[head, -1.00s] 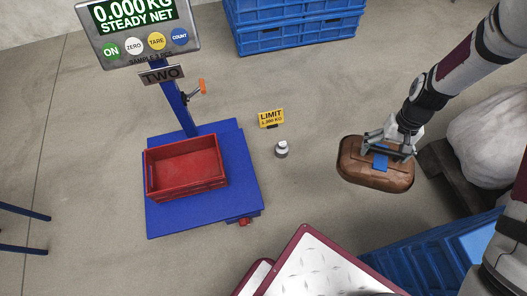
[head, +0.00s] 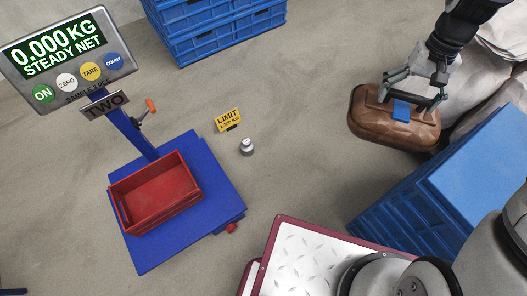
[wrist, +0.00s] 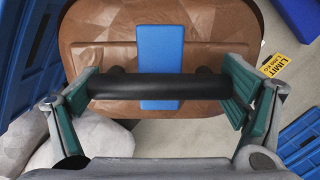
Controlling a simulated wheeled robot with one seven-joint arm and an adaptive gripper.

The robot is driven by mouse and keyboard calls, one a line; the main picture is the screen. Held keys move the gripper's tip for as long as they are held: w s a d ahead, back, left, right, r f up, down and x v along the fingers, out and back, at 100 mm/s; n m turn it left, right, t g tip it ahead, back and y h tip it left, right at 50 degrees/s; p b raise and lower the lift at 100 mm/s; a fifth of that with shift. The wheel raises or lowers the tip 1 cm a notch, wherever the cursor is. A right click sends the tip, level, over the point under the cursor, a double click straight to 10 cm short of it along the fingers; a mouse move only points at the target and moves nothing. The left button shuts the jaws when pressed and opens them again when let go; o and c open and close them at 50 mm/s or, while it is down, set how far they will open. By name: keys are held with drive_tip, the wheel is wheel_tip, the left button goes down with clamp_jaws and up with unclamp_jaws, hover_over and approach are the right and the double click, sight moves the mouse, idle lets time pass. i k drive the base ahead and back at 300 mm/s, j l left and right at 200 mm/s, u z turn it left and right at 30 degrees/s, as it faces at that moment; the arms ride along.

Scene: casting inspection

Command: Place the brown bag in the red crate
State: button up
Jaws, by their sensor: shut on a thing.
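The brown bag (head: 385,122) is held up in the air at the right of the head view. It has a dark handle and a blue tag on its top. My gripper (head: 416,92) is shut on the bag's handle from above. In the wrist view the bag (wrist: 105,40) fills the top middle, and the dark handle lies between my gripper's fingers (wrist: 160,88). The red crate (head: 157,193) looks empty and sits on the blue platform of the scale at the left of the head view, well apart from the bag.
The scale display (head: 68,62) reads 0.000 KG. A small weight (head: 247,147) and a yellow LIMIT sign (head: 228,120) stand on the floor between scale and bag. Blue crates (head: 215,25) are stacked at the back. A blue crate (head: 440,185) stands at the right.

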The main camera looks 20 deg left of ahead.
sight(162, 196)
drive_tip(key=k+j, duration=0.35)
drive_tip(key=j, duration=0.15)
drive_tip(key=k+j, duration=0.3)
drive_tip(key=j, duration=0.15)
drive_tip(key=k+j+u, duration=0.1)
drive_tip(key=u, duration=0.35)
drive_tip(key=j+u, duration=0.2)
drive_tip(key=u, duration=0.25)
